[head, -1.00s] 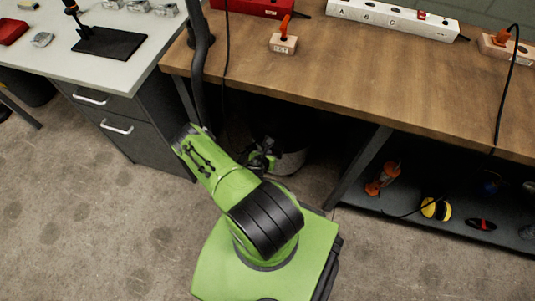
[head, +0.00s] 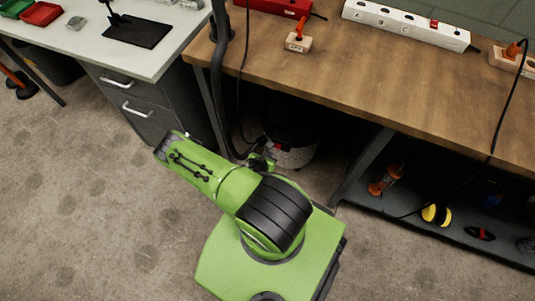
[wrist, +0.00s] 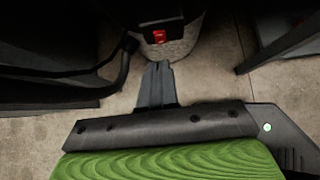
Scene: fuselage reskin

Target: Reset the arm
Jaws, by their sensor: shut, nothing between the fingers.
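My green arm is folded over my base in the head view, and its upper link points to the upper left. My gripper shows in the wrist view (wrist: 157,80) as dark fingers pressed together with nothing between them. The fingers point toward a round bin-like object (wrist: 180,45) with a red latch or switch on its dark upper part. That object also shows under the wooden bench in the head view (head: 295,152). In the head view the gripper is largely hidden behind my arm.
The wooden bench (head: 380,75) holds a white power strip (head: 405,25), a red box (head: 275,5) and small wooden blocks with orange tools. A lower shelf (head: 460,235) carries several tools. A dark hose (head: 217,80) hangs at the bench's left end. Floor at left is clear.

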